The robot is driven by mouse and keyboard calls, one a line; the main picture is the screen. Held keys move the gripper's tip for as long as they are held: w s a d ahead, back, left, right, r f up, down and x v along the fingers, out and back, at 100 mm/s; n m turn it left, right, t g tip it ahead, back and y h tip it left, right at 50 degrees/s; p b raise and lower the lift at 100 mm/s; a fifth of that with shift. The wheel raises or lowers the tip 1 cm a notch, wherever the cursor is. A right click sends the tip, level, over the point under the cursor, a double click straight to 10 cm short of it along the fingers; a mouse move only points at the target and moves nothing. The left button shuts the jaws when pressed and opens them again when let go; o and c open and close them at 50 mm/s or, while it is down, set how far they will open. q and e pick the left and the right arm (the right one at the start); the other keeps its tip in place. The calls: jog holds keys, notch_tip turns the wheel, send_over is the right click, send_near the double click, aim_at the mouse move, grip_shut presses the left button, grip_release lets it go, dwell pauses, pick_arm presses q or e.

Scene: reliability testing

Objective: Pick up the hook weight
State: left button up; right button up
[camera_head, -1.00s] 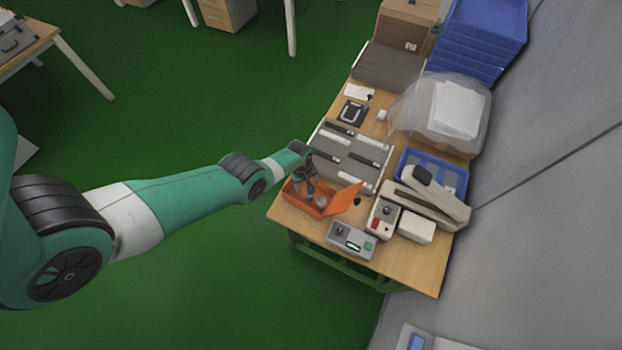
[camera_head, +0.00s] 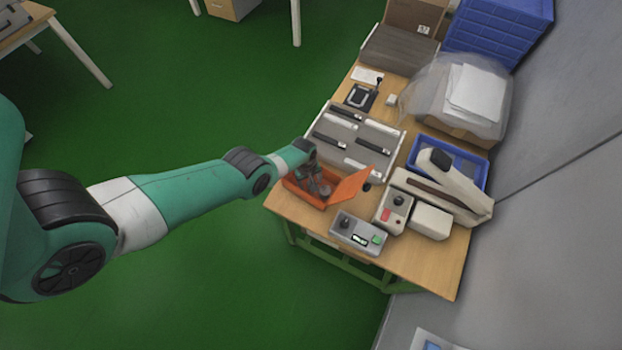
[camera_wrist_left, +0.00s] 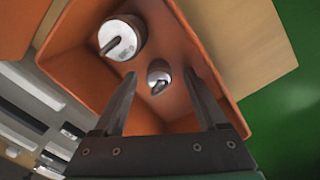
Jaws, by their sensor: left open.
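An orange box (camera_head: 353,189) with its lid open stands at the front left of the wooden table in the head view. My left gripper (camera_head: 320,184) reaches down into it. In the left wrist view, the box (camera_wrist_left: 77,75) holds two silver hook weights. The larger hook weight (camera_wrist_left: 133,30) lies at the upper left, beyond the left finger's tip. The smaller hook weight (camera_wrist_left: 157,70) is between the open fingertips of my left gripper (camera_wrist_left: 160,76). I cannot tell whether a finger touches it. My right gripper is out of view.
A grey control box (camera_head: 360,233) stands in front of the orange box. A white device with a long arm (camera_head: 462,185) and a blue tray (camera_head: 470,162) stand to the right. A grey panel with black bars (camera_head: 380,135) lies behind. Green floor is at left.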

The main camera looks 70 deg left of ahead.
pick_arm(q)
jog(key=shift+f, duration=0.25)
grip_shut()
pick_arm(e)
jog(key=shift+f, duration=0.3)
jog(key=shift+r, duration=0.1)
pick_arm(q)
notch_tip(320, 180, up, 10)
jog(key=p, duration=1)
jog(key=shift+w+r, duration=0.1)
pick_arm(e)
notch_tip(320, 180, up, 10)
